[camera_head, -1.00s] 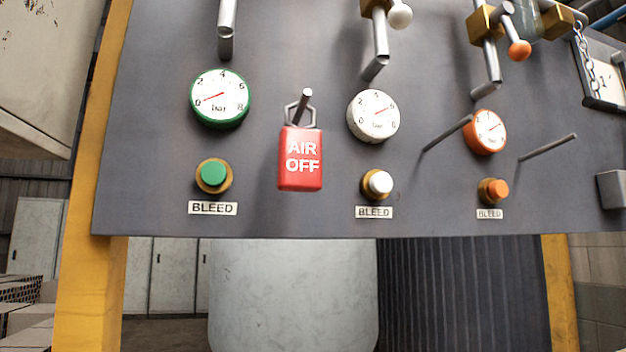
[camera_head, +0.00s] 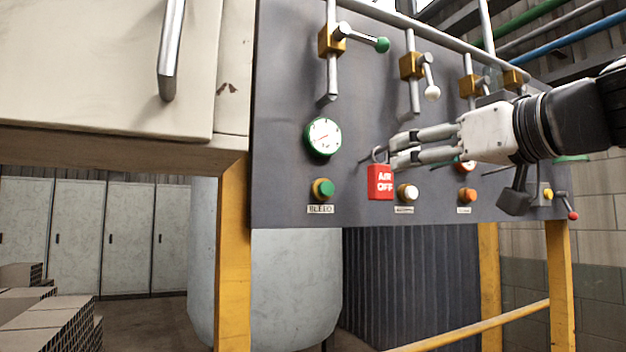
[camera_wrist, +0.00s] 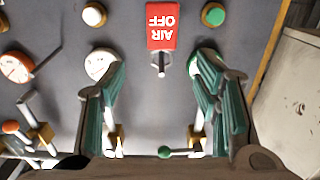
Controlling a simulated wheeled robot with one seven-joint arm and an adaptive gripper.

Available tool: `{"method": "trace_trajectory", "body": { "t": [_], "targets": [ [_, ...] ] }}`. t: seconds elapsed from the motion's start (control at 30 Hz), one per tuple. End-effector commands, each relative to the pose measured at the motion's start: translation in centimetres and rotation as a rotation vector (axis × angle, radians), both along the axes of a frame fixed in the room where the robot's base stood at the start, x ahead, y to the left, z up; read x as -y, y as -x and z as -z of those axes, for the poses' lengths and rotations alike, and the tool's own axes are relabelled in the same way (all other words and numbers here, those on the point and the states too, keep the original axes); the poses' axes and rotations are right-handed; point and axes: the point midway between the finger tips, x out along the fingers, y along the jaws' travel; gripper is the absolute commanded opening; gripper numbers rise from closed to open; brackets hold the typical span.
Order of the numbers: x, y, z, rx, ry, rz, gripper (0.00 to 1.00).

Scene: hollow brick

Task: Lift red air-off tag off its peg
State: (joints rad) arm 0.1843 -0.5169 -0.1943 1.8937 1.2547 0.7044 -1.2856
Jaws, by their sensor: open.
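The red AIR OFF tag (camera_head: 380,183) hangs by its metal loop from a peg on the grey panel, left of the white bleed button. My gripper (camera_head: 393,151) comes in from the right, with its fingers near the loop, partly in front of the panel's gauges. In the wrist view the tag (camera_wrist: 163,25) is upside down at the top. Its loop and peg (camera_wrist: 160,62) lie between the two spread fingers of my gripper (camera_wrist: 158,70), which touch neither tag nor loop as far as I can see.
The grey panel (camera_head: 285,180) carries a green gauge (camera_head: 322,137), a green bleed button (camera_head: 323,188), a white button (camera_head: 407,192) and several lever valves above. A beige cabinet (camera_head: 90,60) juts out at upper left. A yellow post (camera_head: 233,270) stands below it.

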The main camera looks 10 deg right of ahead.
Motion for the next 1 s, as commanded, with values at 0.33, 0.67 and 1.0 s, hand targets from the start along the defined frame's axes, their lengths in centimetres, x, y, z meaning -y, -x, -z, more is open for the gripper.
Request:
{"method": "trace_trajectory", "body": {
  "t": [0.33, 0.67, 1.0],
  "targets": [
    [-1.5, -4.3, 0.0, -0.002, 0.002, -0.002, 0.57],
    [-2.8, -7.7, 0.0, -0.005, 0.0, -0.002, 0.57],
    [-3.4, -9.4, 0.1, -0.002, 0.001, -0.001, 0.57]
  ]
}}
